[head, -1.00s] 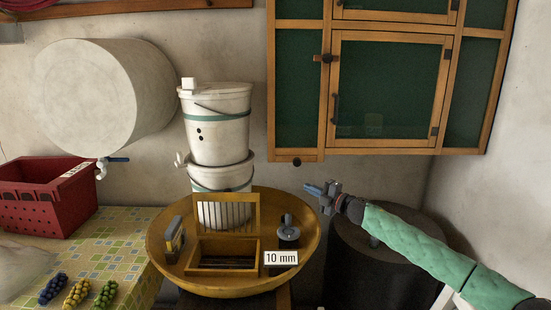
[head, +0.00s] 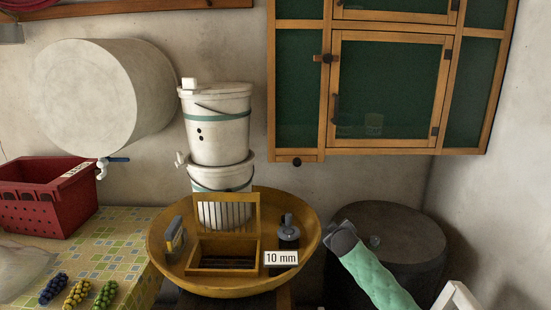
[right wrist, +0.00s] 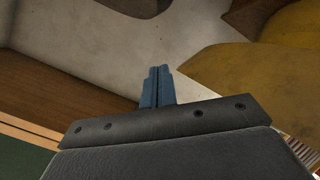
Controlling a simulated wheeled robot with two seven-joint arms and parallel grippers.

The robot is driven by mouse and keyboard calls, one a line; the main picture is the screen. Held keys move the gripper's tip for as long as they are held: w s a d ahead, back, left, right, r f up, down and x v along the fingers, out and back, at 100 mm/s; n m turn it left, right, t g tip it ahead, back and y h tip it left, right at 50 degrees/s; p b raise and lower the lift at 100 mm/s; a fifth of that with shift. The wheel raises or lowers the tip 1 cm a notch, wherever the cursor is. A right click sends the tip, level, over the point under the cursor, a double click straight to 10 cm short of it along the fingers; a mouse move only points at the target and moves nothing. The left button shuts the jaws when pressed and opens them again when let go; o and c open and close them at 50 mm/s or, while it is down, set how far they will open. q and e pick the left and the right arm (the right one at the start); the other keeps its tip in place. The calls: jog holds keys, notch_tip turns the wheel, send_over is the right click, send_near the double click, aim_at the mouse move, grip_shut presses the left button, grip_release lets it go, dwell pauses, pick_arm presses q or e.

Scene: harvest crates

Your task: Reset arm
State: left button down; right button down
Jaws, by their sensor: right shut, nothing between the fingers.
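My right gripper (right wrist: 158,72) shows in the right wrist view with its two blue fingers together and nothing between them. In the head view my right arm (head: 375,268), in a green sleeve, comes in from the lower right. Its grey wrist end stands right of the yellow bowl and in front of the dark drum. The fingers themselves are hidden in the head view. My left gripper is not in view.
The yellow bowl (head: 163,262) holds a wooden slotted box (head: 222,246) and a small grey-topped item (head: 288,229). Stacked white buckets (head: 220,140) stand behind. A green-panelled cabinet (head: 390,90) hangs above the dark drum (head: 400,240). A red crate (head: 45,205) sits left.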

jog(key=s+a+f+m+g+y, duration=0.15)
jog(key=s+f+g, duration=0.25)
jog(key=s+f, duration=1.3)
jog(key=s+f+m+g, duration=0.3)
jog(key=s+f, duration=1.1)
jog(key=f, duration=0.7)
jog(key=s+a+f+g, duration=0.1)
jog(key=s+f, duration=0.5)
jog(key=s, duration=0.6)
jog(key=s+a+f+m+g, duration=0.1)
jog(key=s+f, duration=0.5)
jog(key=s, duration=0.6)
jog(key=s+f+g, duration=0.3)
jog(key=s+f, duration=0.3)
jog(key=s, duration=0.7)
jog(key=shift+a+f, duration=0.3)
jog(key=shift+a, duration=0.1)
jog(key=shift+s, duration=0.1)
